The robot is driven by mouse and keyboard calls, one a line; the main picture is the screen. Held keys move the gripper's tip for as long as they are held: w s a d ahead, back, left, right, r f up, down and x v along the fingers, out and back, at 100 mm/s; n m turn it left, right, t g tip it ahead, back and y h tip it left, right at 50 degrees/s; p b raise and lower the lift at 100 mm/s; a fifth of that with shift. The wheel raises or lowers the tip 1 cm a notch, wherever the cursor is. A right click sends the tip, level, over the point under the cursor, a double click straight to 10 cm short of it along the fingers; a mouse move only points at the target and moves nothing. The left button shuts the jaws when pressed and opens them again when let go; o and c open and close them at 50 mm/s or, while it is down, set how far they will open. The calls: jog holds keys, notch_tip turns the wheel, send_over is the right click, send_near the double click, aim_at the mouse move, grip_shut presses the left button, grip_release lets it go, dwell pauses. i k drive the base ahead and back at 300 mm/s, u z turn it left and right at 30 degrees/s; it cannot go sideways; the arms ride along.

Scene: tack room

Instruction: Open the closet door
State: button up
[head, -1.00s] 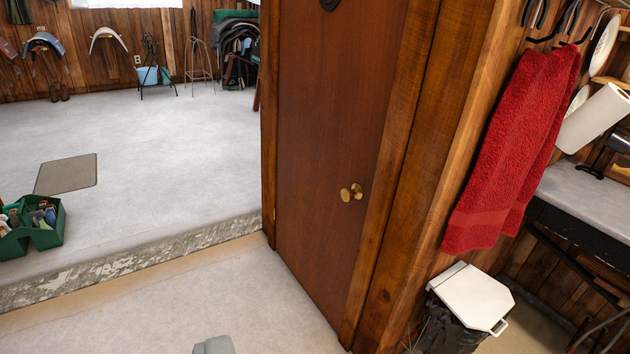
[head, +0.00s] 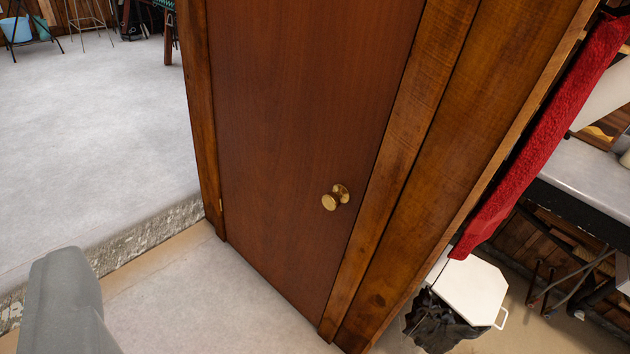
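The closet door (head: 290,130) is a brown wooden panel, shut in its wooden frame (head: 400,170). A round brass knob (head: 336,197) sits near the door's right edge. A small hinge shows low on the left side of the frame. A grey part at the lower left appears to be mine, but no fingertips show. My gripper is not seen at the knob, and nothing touches the door.
A raised floor edge (head: 140,243) runs to the frame's left side. Pale floor (head: 200,300) in front of the door is clear. To the right are a red towel (head: 535,150), a white-lidded bin (head: 468,290) and a counter (head: 590,180).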

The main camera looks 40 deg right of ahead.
aim_at(305, 93)
jog(key=z, duration=0.15)
jog(key=i, duration=1)
jog(key=z, duration=0.15)
